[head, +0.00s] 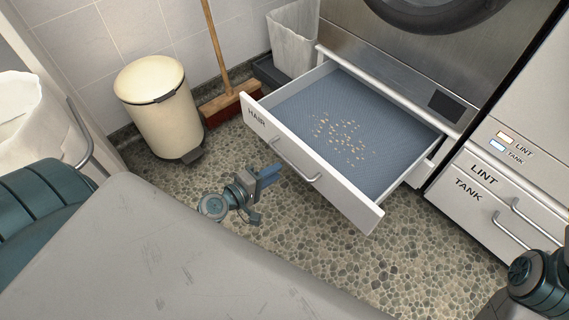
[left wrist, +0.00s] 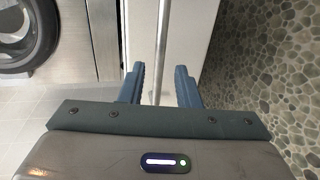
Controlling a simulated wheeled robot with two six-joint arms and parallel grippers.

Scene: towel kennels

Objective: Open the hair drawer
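The hair drawer (head: 352,194), white with "HAIR" on its front, is pulled well out from under the machine. Inside is a blue mesh screen (head: 390,145) with tan crumbs scattered on it. Its bar handle (head: 300,166) is on the front. My left gripper (head: 273,175) is just in front of the handle, low over the floor. In the left wrist view its blue fingers (left wrist: 160,88) are apart, and the handle bar (left wrist: 162,45) runs between them with a gap on each side. My right arm shows at the lower right; its gripper is out of view.
A lint tank drawer (head: 480,190) is shut at the right. A cream pedal bin (head: 158,108), a broom (head: 226,100) and a pale waste bin (head: 293,40) stand along the back wall. Pebbled floor (head: 400,265) is clear in front of the drawer.

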